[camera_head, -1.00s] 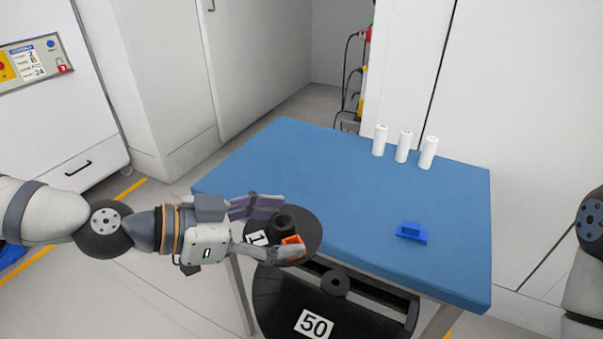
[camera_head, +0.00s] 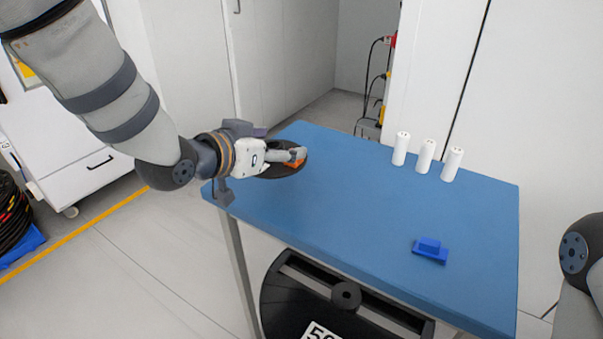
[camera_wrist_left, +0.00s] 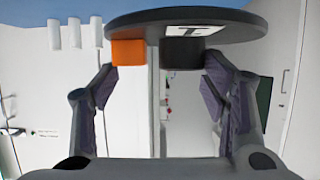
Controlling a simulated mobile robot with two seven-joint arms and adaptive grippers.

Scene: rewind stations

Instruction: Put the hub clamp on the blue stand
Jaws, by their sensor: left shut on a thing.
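The hub clamp (camera_head: 272,172) looks like a dark round disc with a black hub and an orange block (camera_head: 296,163) on it. My left gripper (camera_head: 293,154) is shut on it, over the left part of the table. In the left wrist view the fingers sit either side of the orange block (camera_wrist_left: 128,52) and the black hub (camera_wrist_left: 183,51), with the disc (camera_wrist_left: 235,22) behind them. I cannot tell whether the disc touches the table. The blue stand (camera_head: 430,252), a small stepped block, sits on the table's front right. My right gripper is out of view.
Three white cylinders (camera_head: 425,156) stand at the back right of the blue table (camera_head: 350,205). A large black reel (camera_head: 285,305) is below the table's front edge. The table's middle is clear. Dark coils (camera_head: 12,212) are at the far left.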

